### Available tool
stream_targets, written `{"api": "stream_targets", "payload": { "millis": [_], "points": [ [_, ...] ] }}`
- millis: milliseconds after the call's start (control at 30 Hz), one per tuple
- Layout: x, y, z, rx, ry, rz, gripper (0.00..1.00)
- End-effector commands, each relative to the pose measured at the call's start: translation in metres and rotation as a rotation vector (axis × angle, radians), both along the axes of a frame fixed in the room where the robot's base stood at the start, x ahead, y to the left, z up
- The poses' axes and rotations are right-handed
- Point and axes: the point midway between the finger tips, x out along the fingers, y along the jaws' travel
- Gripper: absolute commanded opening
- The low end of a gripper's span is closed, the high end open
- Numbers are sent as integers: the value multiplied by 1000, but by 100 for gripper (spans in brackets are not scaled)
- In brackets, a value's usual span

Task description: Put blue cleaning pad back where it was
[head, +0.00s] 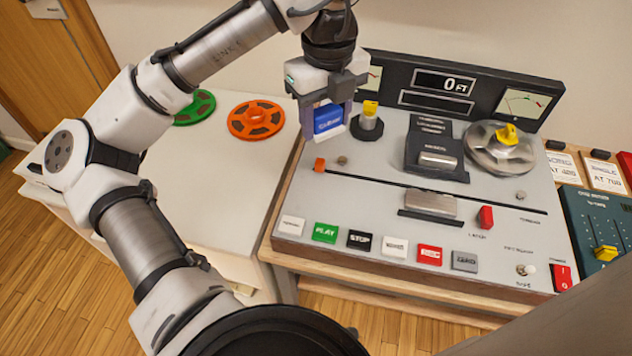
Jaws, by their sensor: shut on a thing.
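The blue cleaning pad (329,119), blue with white lettering and a pale lower edge, is between the fingers of my gripper (327,108). My gripper is shut on it, pointing down at the left end of the tape machine (385,224). The pad shows just left of the left spindle with the yellow knob (369,115). I cannot tell whether the pad touches the deck below. The fingers hide part of its sides.
An orange reel (256,119) and a green reel (195,107) lie on the white cabinet (225,165), whose front area is clear. An orange-tipped lever (319,165) stands below the pad. White boxes (605,174) and a dark green unit (595,230) are at the right.

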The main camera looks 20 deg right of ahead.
Motion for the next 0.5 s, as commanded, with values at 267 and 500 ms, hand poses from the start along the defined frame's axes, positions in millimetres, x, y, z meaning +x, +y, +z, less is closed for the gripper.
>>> {"api": "stream_targets", "payload": {
  "millis": [267,500],
  "points": [
    [-2,0,-60,-3,8,-1,13],
    [-1,0,-124,-1,7,1,13]
  ]
}}
